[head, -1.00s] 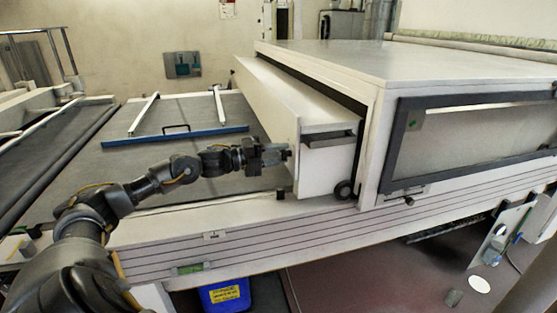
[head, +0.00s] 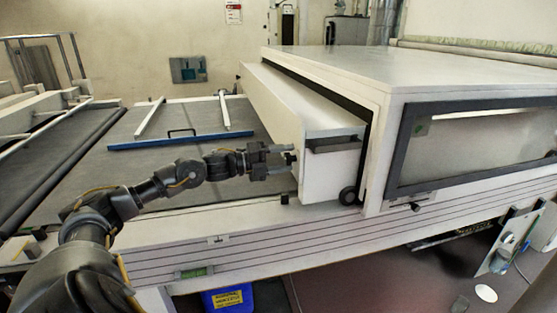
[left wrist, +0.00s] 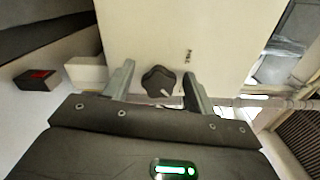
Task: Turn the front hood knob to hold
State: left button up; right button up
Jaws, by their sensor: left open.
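The front hood knob (left wrist: 158,80) is dark and lobed, with a white pointer slanting toward the lower right. It sits on the hood's white face (left wrist: 215,30), with small lettering above it to the right that I cannot read. My left gripper (left wrist: 157,83) is open, its two grey fingers on either side of the knob. My right gripper is not in view.
A black handle (head: 333,143) and a dark round wheel (head: 348,196) are on the hood's front end. A larger white housing (head: 400,70) stands to the right. A blue bar (head: 180,138) lies across the dark belt (head: 80,170). A blue bin (head: 228,298) is below.

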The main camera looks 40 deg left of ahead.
pick_arm(q)
jog(key=p+v, duration=0.1)
jog(key=v, duration=0.9)
jog(key=shift+s+a+p, duration=0.25)
jog(key=shift+s+p, duration=0.1)
jog(key=shift+p, duration=0.05)
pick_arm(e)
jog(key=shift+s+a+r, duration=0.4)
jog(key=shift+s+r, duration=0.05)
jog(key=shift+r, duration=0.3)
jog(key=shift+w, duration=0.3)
